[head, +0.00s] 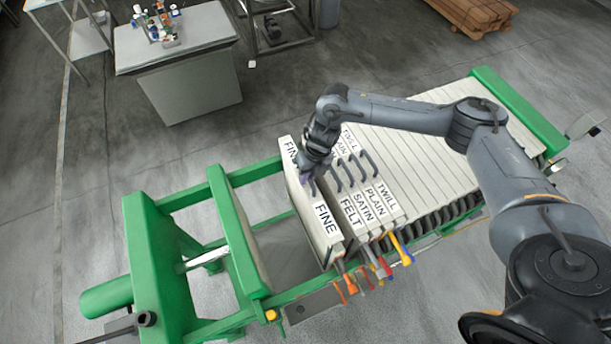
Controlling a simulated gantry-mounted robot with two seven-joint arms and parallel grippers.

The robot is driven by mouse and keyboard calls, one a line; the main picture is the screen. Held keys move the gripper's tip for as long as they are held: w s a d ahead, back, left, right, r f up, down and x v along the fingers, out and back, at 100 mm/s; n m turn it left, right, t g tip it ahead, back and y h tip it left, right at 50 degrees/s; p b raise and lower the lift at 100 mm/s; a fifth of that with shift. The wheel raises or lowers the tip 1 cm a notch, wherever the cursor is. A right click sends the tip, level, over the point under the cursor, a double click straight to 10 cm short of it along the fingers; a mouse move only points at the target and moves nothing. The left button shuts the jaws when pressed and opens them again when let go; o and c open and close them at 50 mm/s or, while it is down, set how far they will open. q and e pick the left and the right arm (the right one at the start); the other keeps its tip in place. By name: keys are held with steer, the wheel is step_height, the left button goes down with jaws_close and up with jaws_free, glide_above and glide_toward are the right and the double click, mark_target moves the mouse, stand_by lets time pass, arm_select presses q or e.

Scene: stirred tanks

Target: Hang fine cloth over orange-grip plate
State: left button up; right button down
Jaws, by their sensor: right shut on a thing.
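The fine cloth, a pale panel marked FINE (326,218), stands upright at the left end of the plate stack. My right gripper (309,176) is at its top edge, shut on its handle; the fingertips are partly hidden by the wrist. Orange grips (350,284) stick out at the front below the FINE panel. Which plate each grip belongs to is hard to tell. Panels marked FELT (351,212), SATIN (365,206), PLAIN and TWILL (387,199) stand close to its right, with dark handles on top. My left gripper is not in view.
The green press frame (158,258) holds the stack, with an open gap between its left end plate (236,231) and the FINE panel. Plain pale plates (425,150) fill the right side. A grey cabinet (185,70) with small bottles stands behind, and pallets (474,14) lie at the back right.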

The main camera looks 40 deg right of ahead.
steer(key=shift+s+d+f, duration=0.1)
steer(key=shift+d+f, duration=0.1)
steer(key=shift+d, duration=0.1)
steer(key=shift+d+f+b, duration=0.15)
steer(key=shift+f+b, duration=0.2)
steer(key=shift+b, duration=0.15)
steer(key=shift+a+f+b, duration=0.2)
steer(key=shift+f+b, duration=0.2)
steer(key=shift+f, duration=0.2)
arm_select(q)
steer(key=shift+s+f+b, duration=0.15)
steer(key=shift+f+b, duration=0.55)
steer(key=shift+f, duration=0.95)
arm_select(e)
steer(key=shift+d+x, duration=0.2)
steer(key=shift+x, duration=0.8)
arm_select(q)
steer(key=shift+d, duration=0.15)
arm_select(e)
steer(key=c, duration=1)
jaws_free()
